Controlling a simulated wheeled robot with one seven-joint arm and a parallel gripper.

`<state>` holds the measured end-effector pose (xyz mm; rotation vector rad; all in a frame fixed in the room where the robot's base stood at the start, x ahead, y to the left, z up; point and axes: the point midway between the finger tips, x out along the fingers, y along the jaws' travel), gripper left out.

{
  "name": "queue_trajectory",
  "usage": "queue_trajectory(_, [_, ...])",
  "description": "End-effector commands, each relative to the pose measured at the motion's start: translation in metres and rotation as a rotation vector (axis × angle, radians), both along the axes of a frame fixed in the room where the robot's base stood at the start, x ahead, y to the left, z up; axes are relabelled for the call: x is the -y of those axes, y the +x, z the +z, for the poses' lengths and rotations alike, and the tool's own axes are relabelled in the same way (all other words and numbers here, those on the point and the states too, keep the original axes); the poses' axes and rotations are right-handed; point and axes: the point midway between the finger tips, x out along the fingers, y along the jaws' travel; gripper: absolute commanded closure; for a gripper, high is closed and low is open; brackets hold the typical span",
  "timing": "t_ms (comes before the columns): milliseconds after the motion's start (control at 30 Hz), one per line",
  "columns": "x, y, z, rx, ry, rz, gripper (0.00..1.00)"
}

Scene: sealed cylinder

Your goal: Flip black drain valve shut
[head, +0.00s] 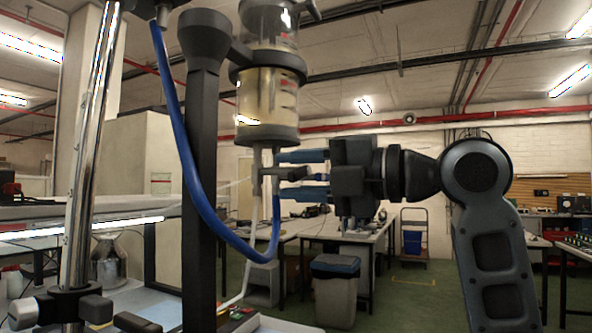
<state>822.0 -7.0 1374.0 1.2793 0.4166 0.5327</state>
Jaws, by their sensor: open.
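A clear cylinder (268,95) holding cloudy yellowish liquid, with dark bands, is clamped to a dark upright post. Below its base a pale outlet tube runs down to the black drain valve (268,178), whose dark handle points right. My gripper (290,174) comes in from the right, level with the valve. Its two blue-tipped fingers are apart, one above and one below the valve handle. I cannot tell whether either finger touches the handle. The fingertips partly overlap the valve area, and the far side of the valve is hidden.
A blue hose (185,150) loops down beside the post and back up under the valve. A chrome rod (90,150) with a clamp stands at left. A bin (335,285) and work tables are behind. Open room lies right of the valve, around my arm.

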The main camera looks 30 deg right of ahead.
Motion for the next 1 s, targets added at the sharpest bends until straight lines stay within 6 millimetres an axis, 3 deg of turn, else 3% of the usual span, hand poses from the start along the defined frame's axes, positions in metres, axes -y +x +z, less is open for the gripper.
queue_trajectory(300, [-0.0017,0.0022,-0.0003,0.0,0.0,0.0,0.59])
queue_trajectory(733, [-0.0014,0.0021,-0.0003,0.0,0.0,-0.001,1.0])
queue_trajectory(1000, [-0.0015,0.0019,0.0012,-0.026,0.037,-0.001,1.0])
